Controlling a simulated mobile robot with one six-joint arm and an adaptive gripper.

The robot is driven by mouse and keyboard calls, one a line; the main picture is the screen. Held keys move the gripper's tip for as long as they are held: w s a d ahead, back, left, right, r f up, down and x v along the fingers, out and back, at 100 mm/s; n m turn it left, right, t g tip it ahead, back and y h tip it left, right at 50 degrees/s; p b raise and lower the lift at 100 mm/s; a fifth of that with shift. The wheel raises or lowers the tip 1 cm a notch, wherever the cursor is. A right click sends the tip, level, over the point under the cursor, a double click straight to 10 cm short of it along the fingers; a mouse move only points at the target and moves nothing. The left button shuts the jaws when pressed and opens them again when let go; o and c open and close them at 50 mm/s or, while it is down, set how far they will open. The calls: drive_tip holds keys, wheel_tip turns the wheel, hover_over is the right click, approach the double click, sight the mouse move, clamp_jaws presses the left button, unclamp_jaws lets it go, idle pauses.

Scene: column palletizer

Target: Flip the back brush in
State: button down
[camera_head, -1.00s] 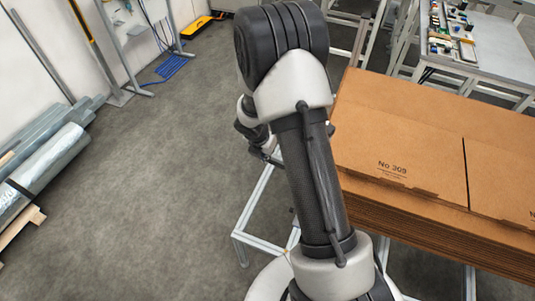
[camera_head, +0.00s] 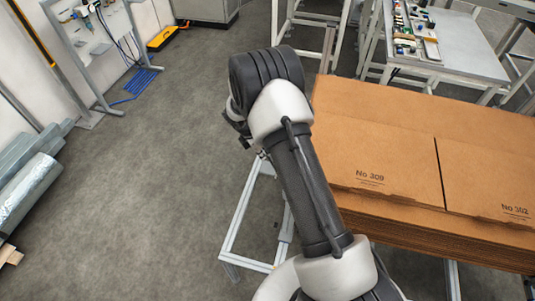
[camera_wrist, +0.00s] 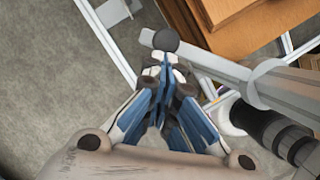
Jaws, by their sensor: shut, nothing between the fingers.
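My gripper (camera_wrist: 165,65) has blue-sided fingers and shows in the wrist view, shut and empty. Its tips are close to a round black knob (camera_wrist: 166,39) at the end of a pale grey bar (camera_wrist: 225,69). I cannot tell whether they touch. The bar runs to the right into a thicker grey part. I cannot tell whether the bar and knob belong to the back brush; no brush bristles are clearly visible. In the head view my arm hides the gripper's fingers.
A stack of cardboard sheets (camera_head: 400,140) fills the right side of the head view. A pale metal frame (camera_head: 238,215) stands beside my arm. A workbench (camera_head: 465,50) is at the back right. Wrapped rolls (camera_head: 22,190) lie at the left. The grey floor between is clear.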

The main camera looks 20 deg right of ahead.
drive_tip(key=s+d+m+g+b, duration=0.1)
drive_tip(key=s+d+m+g, duration=0.1)
drive_tip(key=d+m, duration=0.4)
drive_tip(key=s+d+m+g+y+b, duration=0.1)
drive_tip(key=s+d+m, duration=0.2)
drive_tip(key=d+m, duration=0.4)
drive_tip(key=shift+s+d+m+g+y+b, duration=0.3)
drive_tip(key=shift+d+g, duration=0.1)
drive_tip(key=shift+d, duration=2.1)
